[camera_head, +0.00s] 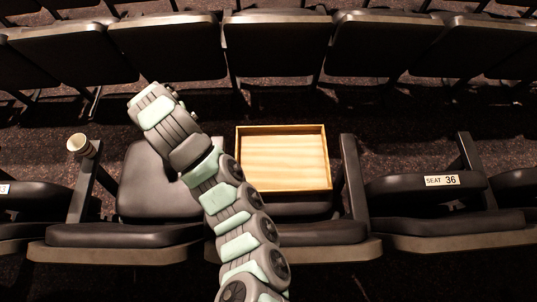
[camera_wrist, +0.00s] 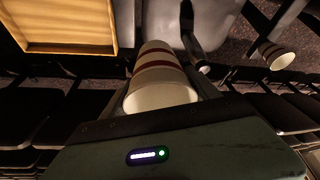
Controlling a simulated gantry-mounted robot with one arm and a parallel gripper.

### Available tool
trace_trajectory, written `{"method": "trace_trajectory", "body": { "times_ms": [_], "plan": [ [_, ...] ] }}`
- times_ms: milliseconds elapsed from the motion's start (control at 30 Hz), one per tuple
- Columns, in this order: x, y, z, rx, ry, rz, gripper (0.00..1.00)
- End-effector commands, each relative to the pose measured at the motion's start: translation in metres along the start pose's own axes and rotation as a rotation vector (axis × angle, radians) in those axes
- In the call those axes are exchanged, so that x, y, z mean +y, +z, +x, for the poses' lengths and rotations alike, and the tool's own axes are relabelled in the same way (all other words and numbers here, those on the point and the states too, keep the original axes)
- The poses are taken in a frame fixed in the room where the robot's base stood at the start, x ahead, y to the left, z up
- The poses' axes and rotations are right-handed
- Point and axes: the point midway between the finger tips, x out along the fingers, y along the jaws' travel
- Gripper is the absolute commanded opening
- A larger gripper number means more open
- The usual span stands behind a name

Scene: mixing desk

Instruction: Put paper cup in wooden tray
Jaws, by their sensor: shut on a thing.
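My gripper (camera_wrist: 165,72) is shut on a paper cup (camera_wrist: 160,92), white with dark red bands, its open rim facing the wrist camera. In the head view my own arm hides the gripper and this cup. The wooden tray (camera_head: 285,160) is shallow, empty and pale, and rests on a seat in the middle of the head view. It also shows at the upper left of the wrist view (camera_wrist: 65,25), to the side of the held cup and apart from it. A second paper cup (camera_head: 79,145) is on the armrest at the left; it shows in the wrist view too (camera_wrist: 278,57).
Dark theatre seats stand in rows. Armrests rise at the left (camera_head: 84,185) and right of the tray (camera_head: 353,185). A seat labelled 36 (camera_head: 440,181) is at the right. The space above the tray is clear.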

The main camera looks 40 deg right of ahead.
Motion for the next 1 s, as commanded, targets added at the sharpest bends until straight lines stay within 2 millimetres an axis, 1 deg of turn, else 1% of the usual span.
{"method": "trace_trajectory", "body": {
  "times_ms": [33,100,233,367,400,500,600,767,933,1000],
  "plan": [
    [0.017,-0.011,0.007,-0.007,0.019,0.052,0.33],
    [0.04,-0.024,0.018,-0.006,0.046,0.118,0.33],
    [0.084,-0.041,0.039,-0.009,0.093,0.233,0.33],
    [0.127,-0.05,0.058,-0.007,0.135,0.335,0.33],
    [0.139,-0.049,0.064,-0.011,0.148,0.363,0.33],
    [0.166,-0.049,0.076,-0.009,0.171,0.421,0.33],
    [0.187,-0.046,0.086,-0.009,0.191,0.463,0.33],
    [0.216,-0.04,0.099,-0.004,0.214,0.521,0.32],
    [0.254,-0.021,0.118,-0.004,0.246,0.591,0.32],
    [0.269,-0.009,0.125,-0.005,0.259,0.618,0.32]
  ]
}}
